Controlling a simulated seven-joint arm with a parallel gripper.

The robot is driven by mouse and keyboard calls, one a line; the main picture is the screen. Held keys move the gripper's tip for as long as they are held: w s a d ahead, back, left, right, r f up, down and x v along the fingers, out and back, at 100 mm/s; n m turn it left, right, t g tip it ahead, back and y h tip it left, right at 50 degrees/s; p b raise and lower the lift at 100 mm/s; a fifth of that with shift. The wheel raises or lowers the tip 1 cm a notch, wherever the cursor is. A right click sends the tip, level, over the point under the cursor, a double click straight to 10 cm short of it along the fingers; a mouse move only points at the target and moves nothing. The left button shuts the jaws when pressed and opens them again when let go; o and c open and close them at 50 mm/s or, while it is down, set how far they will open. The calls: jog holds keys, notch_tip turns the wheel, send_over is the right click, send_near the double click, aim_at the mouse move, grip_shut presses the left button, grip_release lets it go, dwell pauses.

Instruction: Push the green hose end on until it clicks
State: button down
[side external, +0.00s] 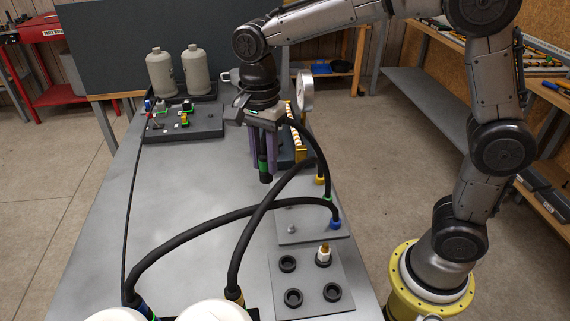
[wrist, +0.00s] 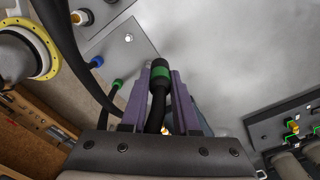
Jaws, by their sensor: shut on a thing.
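My gripper (side external: 264,165) has purple fingers shut on the green-banded black hose end (side external: 263,163), above the grey table. In the wrist view the hose end (wrist: 160,78) sits between the fingertips (wrist: 162,88), its dark tip pointing away from my palm. The hose loops back to a green fitting (side external: 327,198) on a grey plate, also seen in the wrist view (wrist: 116,84). A dark block with coloured ports (side external: 184,122) stands on the table, left of my gripper. It shows at right in the wrist view (wrist: 288,128). The hose end is apart from it.
Black hoses run from the blue fitting (side external: 335,223) and yellow fitting (side external: 320,181) to the near left. A plate with round sockets (side external: 307,283) lies at the near right. Two grey bottles (side external: 161,72) and a dial gauge (side external: 305,92) stand behind. The table's left middle is mostly clear.

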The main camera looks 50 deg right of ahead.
jog(key=s+a+r+n, duration=0.2)
jog(key=a+r+n, duration=0.1)
jog(key=a, duration=0.9)
jog(key=s+a+r+n, duration=0.2)
jog(key=s+a, duration=0.1)
jog(key=a, duration=0.9)
jog(key=shift+n, duration=0.7)
jog(key=shift+s+a+f, duration=0.45)
jog(key=shift+a+f, duration=0.05)
jog(key=shift+f, duration=0.45)
jog(key=shift+s+a+f, duration=0.5)
jog(key=shift+a+f, duration=0.05)
jog(key=shift+f, duration=0.4)
jog(key=shift+s+a+f, duration=0.45)
jog(key=shift+a+f, duration=0.05)
jog(key=shift+f, duration=0.45)
jog(key=shift+f, duration=0.6)
jog(key=shift+f, duration=0.3)
jog(key=shift+f, duration=0.6)
jog(key=c, duration=0.6)
grip_release()
